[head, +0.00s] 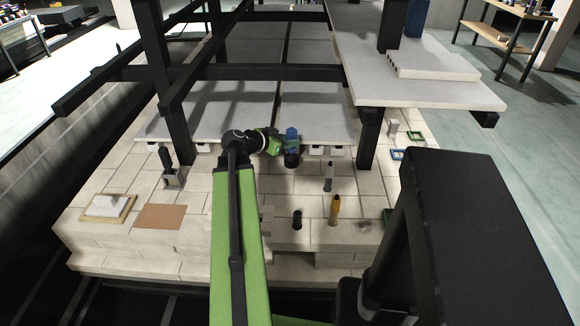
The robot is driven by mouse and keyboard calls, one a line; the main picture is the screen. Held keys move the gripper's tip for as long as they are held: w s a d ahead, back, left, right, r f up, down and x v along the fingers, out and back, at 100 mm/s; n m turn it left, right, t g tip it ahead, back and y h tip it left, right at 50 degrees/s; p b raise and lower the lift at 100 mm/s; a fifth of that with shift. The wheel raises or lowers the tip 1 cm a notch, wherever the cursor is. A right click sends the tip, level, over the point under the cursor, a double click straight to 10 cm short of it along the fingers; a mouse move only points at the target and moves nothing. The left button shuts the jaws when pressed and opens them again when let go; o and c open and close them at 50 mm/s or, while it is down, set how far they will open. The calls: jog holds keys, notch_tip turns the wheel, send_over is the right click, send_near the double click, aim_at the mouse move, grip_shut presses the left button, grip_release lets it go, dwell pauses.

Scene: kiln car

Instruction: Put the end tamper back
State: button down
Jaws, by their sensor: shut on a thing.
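My gripper (291,153) is at the front edge of the grey shelf slabs, above the pale brick deck. It is shut on a small blue thing (291,132), which fits the end tamper, though its shape is hard to make out. The dark jaws and my wrist hide its lower part. I cannot tell whether it touches the slab behind it.
A black-handled tool (167,163) stands at left, near a white block (107,206) on a tray and a brown sheet (160,216). An orange tool (335,209), a grey tool (328,177) and a black cylinder (297,219) stand right. Black posts (370,139) flank the slabs.

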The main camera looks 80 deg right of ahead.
aim_at(291, 158)
jog(key=f+b, duration=0.4)
jog(key=f, duration=0.1)
jog(key=f+b, duration=0.1)
jog(key=f, duration=0.1)
jog(key=shift+s+f+b, duration=0.4)
jog(key=shift+r, duration=0.1)
jog(key=shift+w+a, duration=0.1)
notch_tip(291, 158, down, 6)
jog(key=b, duration=0.5)
jog(key=shift+r+b, duration=0.1)
jog(key=shift+b, duration=0.25)
jog(key=shift+f+b, duration=0.55)
dwell(0.6)
jog(key=c, duration=1.1)
grip_release()
